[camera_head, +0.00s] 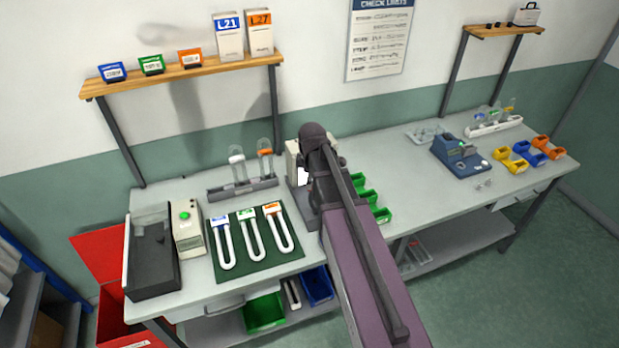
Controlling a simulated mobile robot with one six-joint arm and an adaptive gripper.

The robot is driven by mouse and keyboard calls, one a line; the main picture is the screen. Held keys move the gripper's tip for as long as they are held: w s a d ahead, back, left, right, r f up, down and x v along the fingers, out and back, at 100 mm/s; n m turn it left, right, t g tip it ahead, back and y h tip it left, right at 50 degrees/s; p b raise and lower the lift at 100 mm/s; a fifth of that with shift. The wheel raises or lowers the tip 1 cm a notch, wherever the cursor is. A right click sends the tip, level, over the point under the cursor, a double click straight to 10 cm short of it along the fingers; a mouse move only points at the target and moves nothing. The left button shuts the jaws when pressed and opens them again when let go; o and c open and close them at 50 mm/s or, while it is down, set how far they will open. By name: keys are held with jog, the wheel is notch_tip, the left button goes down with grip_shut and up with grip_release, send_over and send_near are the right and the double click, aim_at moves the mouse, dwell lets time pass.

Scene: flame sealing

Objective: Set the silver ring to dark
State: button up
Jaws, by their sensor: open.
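I cannot make out a silver ring; my arm hides much of the bench's middle. A beige upright device (293,163) with a dark base and a small white patch stands there, partly behind my arm. The dark end of my arm, with my gripper (318,182), is over or in front of this device. My gripper is open, but its fingertips blend into the dark arm parts. I cannot tell whether it touches the device.
A green mat (217,270) with several U-shaped tubes, a beige box with a green button (187,228) and a black unit (152,252) stand left. A tube rack (243,190) is behind. Green bins (376,205) and a blue device (460,156) are right.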

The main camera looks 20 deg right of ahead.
jog(key=w+r+n+p, duration=0.1)
jog(key=w+d+r+n, duration=0.1)
jog(key=w+r, duration=0.1)
jog(key=shift+d+n+p, duration=0.1)
jog(key=shift+n+p, duration=0.3)
jog(key=shift+f, duration=0.2)
jog(key=w+f+b, duration=0.1)
jog(key=f+b, duration=0.7)
jog(key=b, duration=0.1)
jog(key=w+f+b, duration=0.1)
jog(key=f+b, duration=0.3)
jog(key=f, duration=0.1)
jog(key=shift+w+d+b, duration=0.15)
jog(key=shift+w+b, duration=0.15)
dwell(0.3)
jog(key=shift+c, duration=0.2)
grip_shut()
